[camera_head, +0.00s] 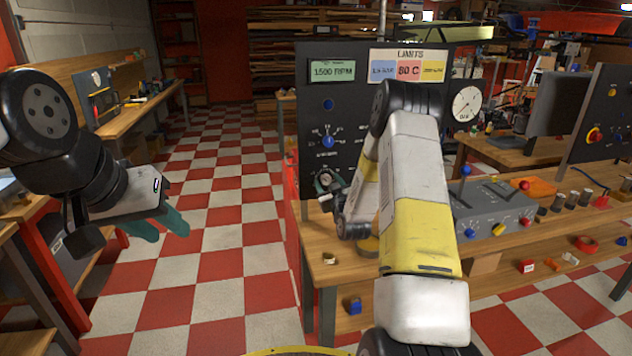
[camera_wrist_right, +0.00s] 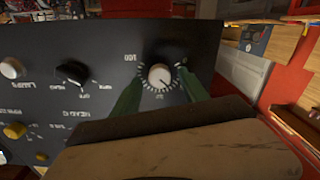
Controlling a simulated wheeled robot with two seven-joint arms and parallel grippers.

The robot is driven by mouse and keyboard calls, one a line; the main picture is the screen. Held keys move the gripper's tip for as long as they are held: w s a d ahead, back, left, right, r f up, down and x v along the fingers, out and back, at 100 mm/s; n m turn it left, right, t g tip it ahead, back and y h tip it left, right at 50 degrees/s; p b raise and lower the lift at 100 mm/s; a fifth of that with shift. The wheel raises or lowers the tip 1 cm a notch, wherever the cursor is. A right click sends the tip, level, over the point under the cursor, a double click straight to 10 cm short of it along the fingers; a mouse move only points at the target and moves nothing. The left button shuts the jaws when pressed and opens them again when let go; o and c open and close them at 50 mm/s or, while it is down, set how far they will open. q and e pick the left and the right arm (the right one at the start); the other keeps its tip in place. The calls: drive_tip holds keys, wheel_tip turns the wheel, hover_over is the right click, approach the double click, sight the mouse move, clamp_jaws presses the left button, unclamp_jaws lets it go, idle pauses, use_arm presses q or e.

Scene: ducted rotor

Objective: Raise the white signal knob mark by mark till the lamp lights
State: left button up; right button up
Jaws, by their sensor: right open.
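The white knob (camera_wrist_right: 159,76), ringed by a marked dial on the dark panel (camera_wrist_right: 110,35), sits between the two green fingers of my right gripper (camera_wrist_right: 160,81) in the right wrist view. The fingers are apart, one on each side of the knob; I cannot tell whether they touch it. In the head view my right gripper is at the panel's lower left, its fingertips largely hidden, by a round dial (camera_head: 326,180). My left gripper (camera_head: 170,234) hangs empty at the left with its teal fingers apart. I cannot make out a lit lamp.
The panel carries a 1500 RPM display (camera_head: 333,71), a limits card (camera_head: 409,67), a round gauge (camera_head: 466,103) and a blue knob (camera_head: 328,141). Another white knob (camera_wrist_right: 12,68) and a black knob (camera_wrist_right: 73,73) sit beside the dial. A grey control box (camera_head: 490,205) stands at right.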

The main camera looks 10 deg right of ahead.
drive_tip(key=shift+w, duration=0.25)
drive_tip(key=shift+c, duration=0.2)
clamp_jaws()
drive_tip(key=m, duration=0.4)
drive_tip(key=shift+d+m, duration=0.1)
drive_tip(key=shift+m, duration=0.3)
drive_tip(key=shift+o, duration=0.2)
unclamp_jaws()
